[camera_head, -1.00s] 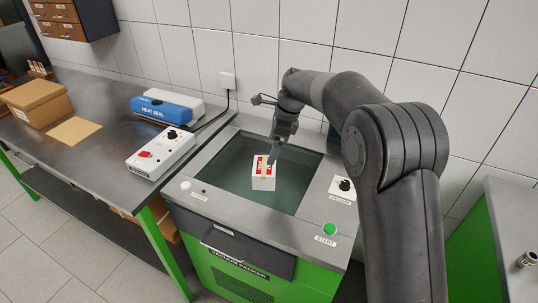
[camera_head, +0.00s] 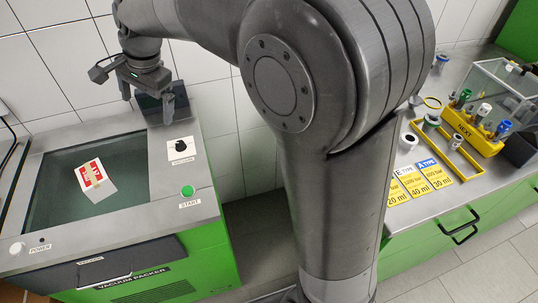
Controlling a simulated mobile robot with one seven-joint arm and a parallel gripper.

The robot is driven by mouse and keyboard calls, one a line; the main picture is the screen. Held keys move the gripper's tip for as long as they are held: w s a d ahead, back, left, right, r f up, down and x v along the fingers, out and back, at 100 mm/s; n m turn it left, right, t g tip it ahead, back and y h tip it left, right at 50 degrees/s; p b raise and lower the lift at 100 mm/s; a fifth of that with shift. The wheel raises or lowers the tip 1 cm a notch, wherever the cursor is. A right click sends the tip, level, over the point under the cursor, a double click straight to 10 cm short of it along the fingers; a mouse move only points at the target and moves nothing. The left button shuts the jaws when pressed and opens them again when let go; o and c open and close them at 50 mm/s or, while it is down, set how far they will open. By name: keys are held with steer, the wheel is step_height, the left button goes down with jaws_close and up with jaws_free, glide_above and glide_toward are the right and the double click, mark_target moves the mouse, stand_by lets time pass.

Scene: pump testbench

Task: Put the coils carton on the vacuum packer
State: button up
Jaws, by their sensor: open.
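A small white and red carton (camera_head: 97,179) lies tilted in the picture inside the sunken chamber of the vacuum packer (camera_head: 150,215). Its label is too small to read, so I cannot tell whether it says coils. My gripper (camera_head: 147,113) is open and empty above the back right corner of the packer, apart from the carton. Its two fingers point down with a clear gap between them. The packer is a grey-topped green cabinet with a green START button (camera_head: 187,191) and a black VACUUM knob (camera_head: 181,146).
To the right, a green bench (camera_head: 400,222) carries blue and yellow type cards (camera_head: 420,183), a yellow rack (camera_head: 478,140) with several coloured fittings, and a clear box (camera_head: 500,85). My arm crosses the middle of the view. A floor gap separates packer and bench.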

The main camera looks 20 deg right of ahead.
steer(key=s+d+r+n+t+h, duration=0.1)
steer(key=s+d+r+n+t, duration=0.2)
steer(key=s+d, duration=1)
steer(key=s+d+f+n+t+h, duration=0.1)
steer(key=s+d+f+n, duration=0.3)
steer(key=s+d, duration=0.6)
steer(key=shift+s+d+f+n+h, duration=0.35)
steer(key=shift+d+f+n+h, duration=0.1)
steer(key=shift+n, duration=0.35)
